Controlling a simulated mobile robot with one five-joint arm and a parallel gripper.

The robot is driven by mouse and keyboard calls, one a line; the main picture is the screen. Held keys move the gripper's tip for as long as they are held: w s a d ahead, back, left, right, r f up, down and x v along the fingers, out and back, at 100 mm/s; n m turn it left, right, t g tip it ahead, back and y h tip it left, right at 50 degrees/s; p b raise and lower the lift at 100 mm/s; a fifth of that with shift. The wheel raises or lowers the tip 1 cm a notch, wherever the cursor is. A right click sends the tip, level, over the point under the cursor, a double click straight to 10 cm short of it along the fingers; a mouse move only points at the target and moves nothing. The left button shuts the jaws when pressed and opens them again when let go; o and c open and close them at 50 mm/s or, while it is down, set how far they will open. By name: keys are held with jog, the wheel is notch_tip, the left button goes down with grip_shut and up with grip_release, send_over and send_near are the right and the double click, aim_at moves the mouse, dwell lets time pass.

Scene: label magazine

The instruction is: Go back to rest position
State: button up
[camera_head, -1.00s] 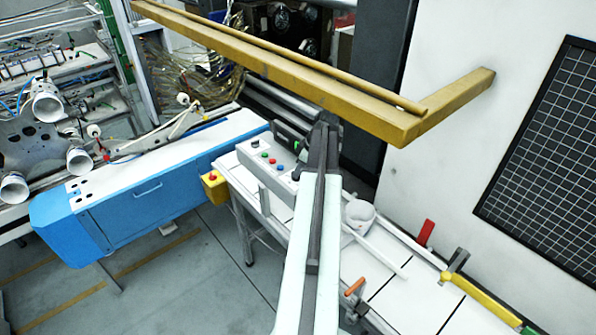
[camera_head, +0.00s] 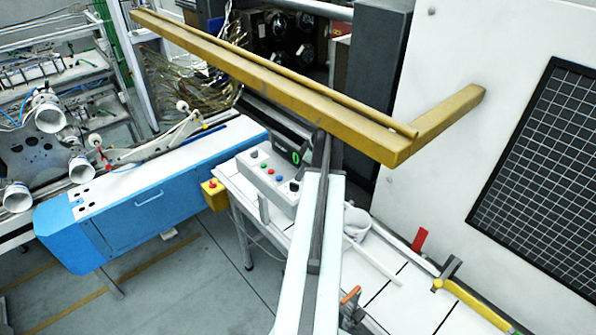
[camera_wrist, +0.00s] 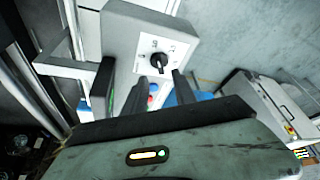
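My gripper (camera_wrist: 160,82) shows at the end of the wrist view as two dark fingers standing apart, with nothing seen between them. Beyond them is a grey box with a black dial knob (camera_wrist: 158,61) on a white plate. I cannot tell whether the fingers touch it. A control box (camera_head: 268,180) with coloured buttons and a dark display (camera_head: 292,147) stands left of my arm.
A blue cabinet (camera_head: 150,200) stands on the left. A white cup (camera_head: 357,220) and a red part (camera_head: 420,240) are on or beside the white bench (camera_head: 395,310) at right. A white wall with a black grid panel (camera_head: 545,170) closes the right. Floor shows at lower left.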

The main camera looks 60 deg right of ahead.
jog(key=shift+v, duration=0.85)
